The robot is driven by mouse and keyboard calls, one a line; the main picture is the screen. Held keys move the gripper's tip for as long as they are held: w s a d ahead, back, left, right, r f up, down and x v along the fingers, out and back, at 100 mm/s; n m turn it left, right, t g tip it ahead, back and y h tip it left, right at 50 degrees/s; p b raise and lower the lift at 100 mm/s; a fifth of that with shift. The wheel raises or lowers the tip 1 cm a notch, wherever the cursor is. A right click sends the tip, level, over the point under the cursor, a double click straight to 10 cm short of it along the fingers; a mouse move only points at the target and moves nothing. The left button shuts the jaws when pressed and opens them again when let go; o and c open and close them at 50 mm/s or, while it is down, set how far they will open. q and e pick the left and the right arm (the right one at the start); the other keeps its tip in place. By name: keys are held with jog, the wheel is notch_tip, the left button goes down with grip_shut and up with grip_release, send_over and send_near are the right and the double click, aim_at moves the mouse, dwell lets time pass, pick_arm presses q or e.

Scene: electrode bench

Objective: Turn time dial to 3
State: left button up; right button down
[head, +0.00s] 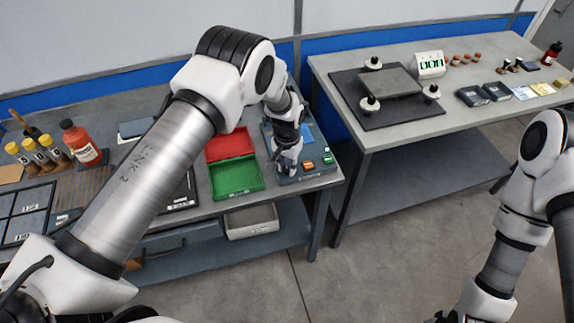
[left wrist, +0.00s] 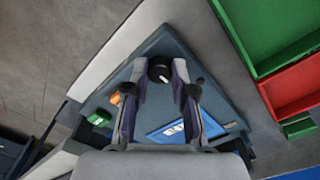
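The time dial (left wrist: 159,72) is a small black round knob with a light mark, seen in the left wrist view near one corner of a slate-blue device (left wrist: 160,112). My left gripper (left wrist: 160,68) points down at it, with one finger on each side of the knob and small gaps showing. I cannot tell whether the fingertips touch it or how high they are. The device has a blue display (left wrist: 180,130), an orange button (left wrist: 116,98) and a green button (left wrist: 98,120). In the head view, my left gripper (head: 287,163) hides the dial. The dial's numbers are not readable.
A red and green open tray (head: 236,178) lies just left of the device. A red bottle (head: 83,146) and several yellow-capped vials (head: 38,155) stand farther left. A second bench (head: 440,122) at right holds a black platform. My right arm is away at the right.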

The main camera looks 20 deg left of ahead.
pick_arm(q)
jog(key=shift+m, duration=0.3)
grip_shut()
jog(key=shift+f+m+b, duration=0.1)
jog(key=shift+m+b, duration=0.3)
jog(key=shift+m, duration=0.1)
jog(key=shift+m+b, duration=0.4)
jog(key=shift+m, duration=0.7)
jog(key=shift+m+b, duration=0.4)
jog(key=shift+m, duration=2.2)
jog(key=o, duration=1)
grip_release()
jog(key=shift+c, duration=0.2)
